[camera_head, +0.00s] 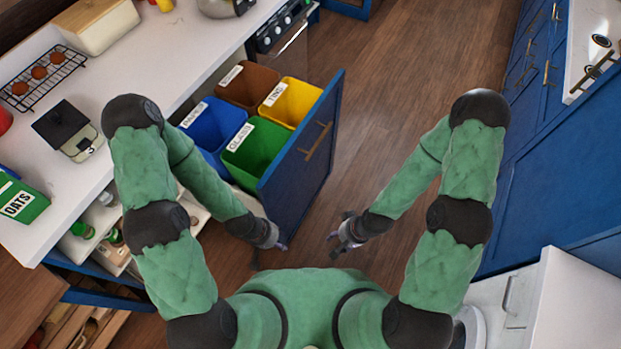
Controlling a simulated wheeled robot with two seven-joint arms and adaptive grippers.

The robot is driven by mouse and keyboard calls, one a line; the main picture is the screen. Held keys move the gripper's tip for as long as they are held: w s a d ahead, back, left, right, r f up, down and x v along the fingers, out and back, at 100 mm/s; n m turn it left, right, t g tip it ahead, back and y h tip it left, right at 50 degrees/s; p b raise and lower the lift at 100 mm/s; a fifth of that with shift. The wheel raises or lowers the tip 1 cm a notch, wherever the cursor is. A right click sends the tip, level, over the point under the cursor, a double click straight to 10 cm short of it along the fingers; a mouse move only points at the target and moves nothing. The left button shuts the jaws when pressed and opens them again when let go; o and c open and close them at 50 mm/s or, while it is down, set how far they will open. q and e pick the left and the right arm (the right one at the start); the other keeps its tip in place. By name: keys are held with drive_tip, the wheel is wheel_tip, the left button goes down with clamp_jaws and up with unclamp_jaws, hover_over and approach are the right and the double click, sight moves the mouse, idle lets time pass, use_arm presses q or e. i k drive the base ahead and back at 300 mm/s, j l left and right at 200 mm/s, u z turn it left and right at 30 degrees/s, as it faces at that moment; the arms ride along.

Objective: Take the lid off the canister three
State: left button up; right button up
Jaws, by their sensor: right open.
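The canister three (85,149) stands on the white counter at the left, pale with a "3" on its side. Its dark square lid (61,124) sits on top of it. My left gripper (282,246) hangs low near the front of the open bin drawer, well to the right of and apart from the canister; whether its fingers are open or shut is too small to tell. My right gripper (335,243) is open and empty over the wooden floor, farther right. Neither gripper touches the canister or lid.
A pulled-out blue drawer (309,146) with several coloured bins stands right of the counter. An open lower drawer (115,252) juts out below. The floor (372,90) is clear.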

sight(60, 123)
drive_tip(key=u, duration=1.75)
drive_tip(key=i+u, duration=0.35)
drive_tip(key=i+j, duration=0.05)
